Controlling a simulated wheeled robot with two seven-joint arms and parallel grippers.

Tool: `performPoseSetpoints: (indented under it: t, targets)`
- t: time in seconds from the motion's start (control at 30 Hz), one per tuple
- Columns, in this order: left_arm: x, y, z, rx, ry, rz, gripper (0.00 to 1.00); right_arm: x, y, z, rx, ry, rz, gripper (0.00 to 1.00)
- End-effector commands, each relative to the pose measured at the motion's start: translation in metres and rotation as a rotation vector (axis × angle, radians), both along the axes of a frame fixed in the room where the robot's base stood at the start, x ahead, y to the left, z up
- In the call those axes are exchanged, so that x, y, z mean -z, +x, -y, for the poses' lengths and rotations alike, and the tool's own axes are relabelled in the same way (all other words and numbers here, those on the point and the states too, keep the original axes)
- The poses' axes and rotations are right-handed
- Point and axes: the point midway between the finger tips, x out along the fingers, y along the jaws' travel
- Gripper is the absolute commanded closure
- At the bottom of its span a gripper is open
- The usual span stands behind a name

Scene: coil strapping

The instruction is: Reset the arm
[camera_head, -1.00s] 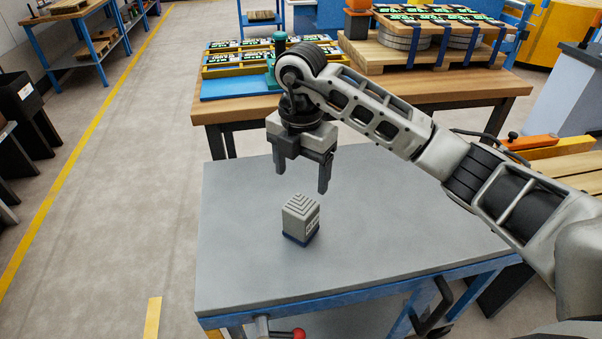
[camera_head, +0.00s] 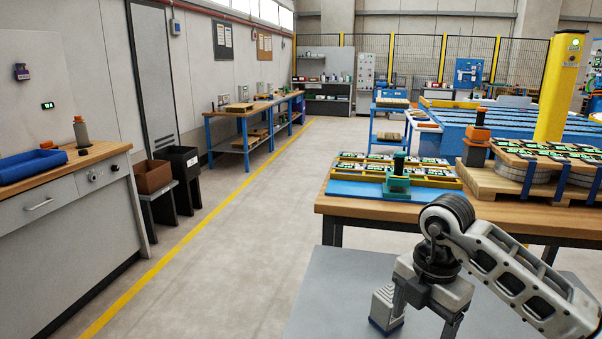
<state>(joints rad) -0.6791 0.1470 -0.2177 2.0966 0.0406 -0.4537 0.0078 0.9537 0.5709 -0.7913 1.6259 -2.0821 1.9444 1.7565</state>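My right arm comes in from the right edge. Its gripper (camera_head: 425,315) points down over the grey table (camera_head: 335,285), with its two dark fingers spread apart and nothing between them. A small grey stepped block with a dark blue base (camera_head: 384,308) stands on this table. The block shows just left of the gripper and is partly covered by its left finger. The lower fingertip is close to the bottom edge of the picture. My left gripper is not in view.
Behind the grey table stands a wooden-topped workbench (camera_head: 345,203) with a blue-and-yellow tray of labelled items (camera_head: 350,172) and a strapped pallet load (camera_head: 520,180). A grey cabinet bench (camera_head: 60,215) stands at left. The floor aisle (camera_head: 240,250) between is clear.

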Motion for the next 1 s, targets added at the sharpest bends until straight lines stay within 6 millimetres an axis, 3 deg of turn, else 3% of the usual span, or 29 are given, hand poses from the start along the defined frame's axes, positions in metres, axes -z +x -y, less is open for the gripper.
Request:
performPoseSetpoints:
  t: [0.2, 0.47, 0.57, 0.7, 0.77, 0.87, 0.97, 1.0]
  targets:
    - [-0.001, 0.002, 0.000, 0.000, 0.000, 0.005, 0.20, 0.024, -0.019, -0.049, -0.151, 0.218, -0.031, 0.26]
    - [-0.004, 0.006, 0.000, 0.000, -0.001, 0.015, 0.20, 0.036, -0.056, -0.124, -0.328, 0.617, -0.040, 0.26]
    - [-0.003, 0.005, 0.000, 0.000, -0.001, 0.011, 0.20, 0.030, -0.079, -0.163, -0.380, 0.875, -0.018, 0.26]
    - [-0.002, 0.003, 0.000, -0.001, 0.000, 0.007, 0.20, -0.011, -0.107, -0.215, -0.297, 1.418, 0.115, 0.26]
    - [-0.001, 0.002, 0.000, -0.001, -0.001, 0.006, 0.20, -0.033, -0.105, -0.218, -0.148, 1.640, 0.221, 0.26]
    - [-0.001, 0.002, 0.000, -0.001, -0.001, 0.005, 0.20, -0.046, -0.084, -0.194, 0.238, 1.865, 0.415, 0.26]
    - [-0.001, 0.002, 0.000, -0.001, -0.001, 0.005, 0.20, -0.016, -0.065, -0.147, 0.727, 1.867, 0.565, 0.26]
    - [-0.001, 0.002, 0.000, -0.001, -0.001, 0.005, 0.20, 0.008, -0.063, -0.127, 0.926, 1.805, 0.597, 0.26]
